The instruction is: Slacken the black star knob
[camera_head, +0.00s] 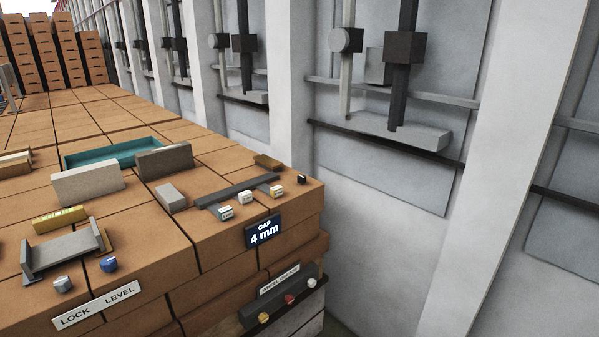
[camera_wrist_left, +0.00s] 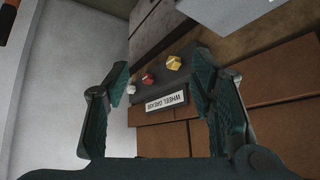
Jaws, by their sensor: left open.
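A small black piece (camera_head: 301,179) sits at the right corner of the brick stack's top in the head view. It is too small to tell whether it is a star knob. A grey knob (camera_head: 63,284) and a blue knob (camera_head: 108,264) stand behind the LOCK LEVEL plate (camera_head: 97,305). My left gripper (camera_wrist_left: 163,70) is open and empty in the left wrist view. It faces the dark side panel (camera_wrist_left: 172,82) with yellow, red and white knobs and a WHEEL GREASE label. No clear black star knob shows there. My right gripper is out of view.
Small white-faced blocks (camera_head: 245,197) stand beside a dark rail (camera_head: 237,190). A teal tray (camera_head: 72,160) and grey blocks (camera_head: 87,184) stand behind. A pale wall (camera_head: 400,180) rises at right.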

